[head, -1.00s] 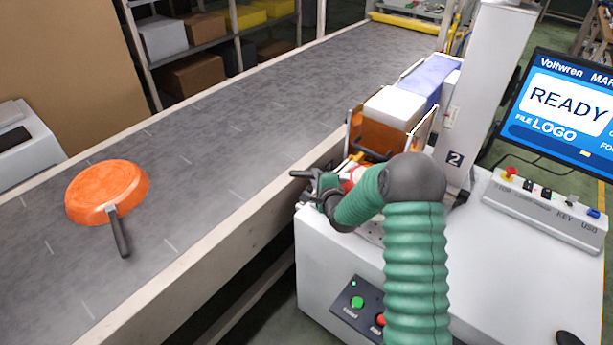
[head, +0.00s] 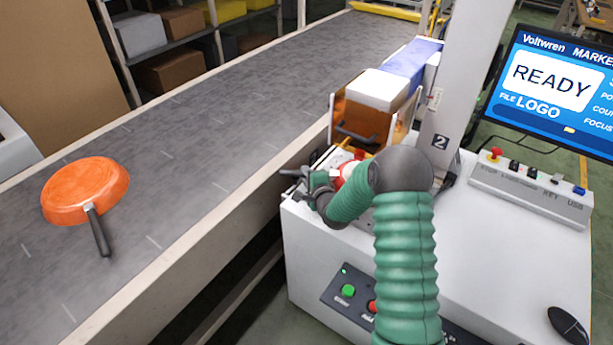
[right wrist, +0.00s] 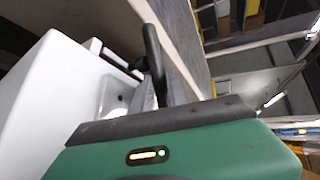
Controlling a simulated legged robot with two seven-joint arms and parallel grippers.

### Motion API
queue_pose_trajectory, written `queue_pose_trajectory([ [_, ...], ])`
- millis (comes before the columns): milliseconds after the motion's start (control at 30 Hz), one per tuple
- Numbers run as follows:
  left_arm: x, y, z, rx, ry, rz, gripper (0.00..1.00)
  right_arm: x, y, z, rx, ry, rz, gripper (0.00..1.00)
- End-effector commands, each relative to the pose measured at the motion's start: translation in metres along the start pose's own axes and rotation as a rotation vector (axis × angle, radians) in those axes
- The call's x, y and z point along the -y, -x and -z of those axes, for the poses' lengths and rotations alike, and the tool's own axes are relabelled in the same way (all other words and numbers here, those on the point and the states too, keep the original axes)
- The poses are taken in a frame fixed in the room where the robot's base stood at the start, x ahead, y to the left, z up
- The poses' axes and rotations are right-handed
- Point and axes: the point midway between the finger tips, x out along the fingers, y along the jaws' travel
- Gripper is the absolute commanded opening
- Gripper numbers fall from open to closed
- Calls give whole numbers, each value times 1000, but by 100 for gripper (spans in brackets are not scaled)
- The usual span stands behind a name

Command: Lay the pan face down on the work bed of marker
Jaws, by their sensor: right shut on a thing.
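An orange pan (head: 84,190) lies face down on the conveyor at the left, its dark handle pointing towards me. My right gripper (head: 304,182) is at the near left corner of the marker (head: 300,235), far to the right of that pan. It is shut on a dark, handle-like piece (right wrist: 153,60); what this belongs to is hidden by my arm. A red part (head: 347,168) shows just behind the gripper. The work bed (head: 332,157) is mostly hidden behind my green-sleeved arm. My left gripper is not in view.
An orange guard (head: 364,120) with a dark handle stands behind the bed, by the marker's column (head: 458,100). The screen (head: 552,90) reads READY. A button box (head: 530,192) and mouse (head: 569,325) lie at right. The conveyor (head: 200,130) is otherwise clear.

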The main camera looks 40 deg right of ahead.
Motion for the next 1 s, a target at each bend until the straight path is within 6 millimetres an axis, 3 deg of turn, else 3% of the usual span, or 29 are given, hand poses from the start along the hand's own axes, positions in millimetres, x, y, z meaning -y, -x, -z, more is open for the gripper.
queue_pose_trajectory([
  [467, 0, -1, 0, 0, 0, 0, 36, -4, -1, 0, 0, -1, -2, 0],
  [500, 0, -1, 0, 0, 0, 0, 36, -4, -1, 0, 0, -1, -2, 20],
  [700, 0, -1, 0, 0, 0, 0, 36, -4, -1, 0, -1, -1, -2, 45],
  [1000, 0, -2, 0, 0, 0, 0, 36, -7, -1, 1, -1, -4, -10, 45],
])
